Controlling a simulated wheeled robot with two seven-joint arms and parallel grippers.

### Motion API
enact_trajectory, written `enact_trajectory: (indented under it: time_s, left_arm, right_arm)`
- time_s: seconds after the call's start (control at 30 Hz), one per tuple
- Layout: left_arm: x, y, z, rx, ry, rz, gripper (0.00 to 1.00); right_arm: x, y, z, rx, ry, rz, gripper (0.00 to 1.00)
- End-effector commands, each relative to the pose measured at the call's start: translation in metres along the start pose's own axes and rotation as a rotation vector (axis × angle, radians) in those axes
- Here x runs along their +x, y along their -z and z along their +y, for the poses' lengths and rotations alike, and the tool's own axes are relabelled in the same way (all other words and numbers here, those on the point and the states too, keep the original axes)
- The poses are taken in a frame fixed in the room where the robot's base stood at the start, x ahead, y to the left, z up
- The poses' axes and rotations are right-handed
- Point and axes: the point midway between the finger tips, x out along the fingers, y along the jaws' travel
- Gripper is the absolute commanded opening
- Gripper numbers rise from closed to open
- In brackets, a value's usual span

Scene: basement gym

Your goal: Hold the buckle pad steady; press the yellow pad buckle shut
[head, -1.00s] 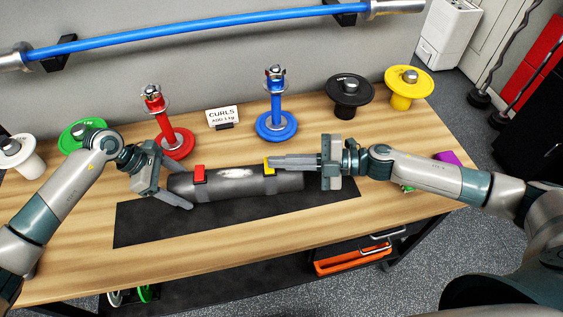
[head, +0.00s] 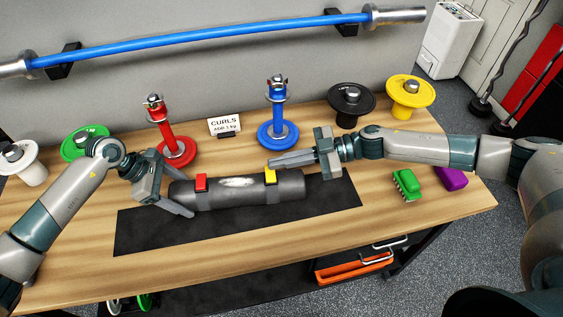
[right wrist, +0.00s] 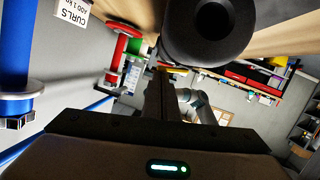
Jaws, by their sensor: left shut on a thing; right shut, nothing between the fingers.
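The dark grey buckle pad (head: 235,194) is a cylinder lying lengthwise on a black mat (head: 140,235). A red buckle (head: 201,182) sits on its left part and a yellow buckle (head: 270,176) on its right part. I cannot tell whether the yellow buckle is fully shut. My left gripper (head: 178,190) is shut on the pad's left end. My right gripper (head: 272,163) is shut and empty, its fingers pointing left just behind the yellow buckle, seemingly apart from it. In the right wrist view the pad's round end (right wrist: 208,25) is large at the top, beside the right gripper's dark fingers (right wrist: 160,82).
Red (head: 176,150) and blue (head: 278,132) weight stands, a CURLS card (head: 224,125) and black (head: 351,101) and yellow (head: 410,92) discs line the table's back. A green brush-like block (head: 407,185) and purple block (head: 451,178) lie right. The table front is clear.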

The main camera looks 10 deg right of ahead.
Motion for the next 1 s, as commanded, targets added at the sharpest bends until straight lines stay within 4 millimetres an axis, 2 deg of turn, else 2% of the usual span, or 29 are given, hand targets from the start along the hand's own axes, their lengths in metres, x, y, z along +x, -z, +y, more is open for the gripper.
enact_trajectory:
  time_s: [0.37,0.53,0.67,1.0]
  left_arm:
    - [0.000,0.000,0.000,0.000,0.000,-0.001,0.36]
    - [0.000,0.000,0.000,0.000,-0.001,-0.001,0.36]
    - [0.000,0.000,0.000,0.000,-0.001,0.000,0.36]
    - [0.000,0.000,0.000,0.000,-0.001,0.000,0.36]
  right_arm:
    - [-0.002,0.005,0.000,-0.011,-0.002,0.000,0.00]
    - [-0.005,0.020,-0.001,-0.012,-0.003,0.000,0.00]
    - [-0.010,0.039,-0.001,-0.011,-0.001,0.001,0.00]
    - [-0.074,0.038,-0.002,-0.006,-0.004,-0.002,0.00]
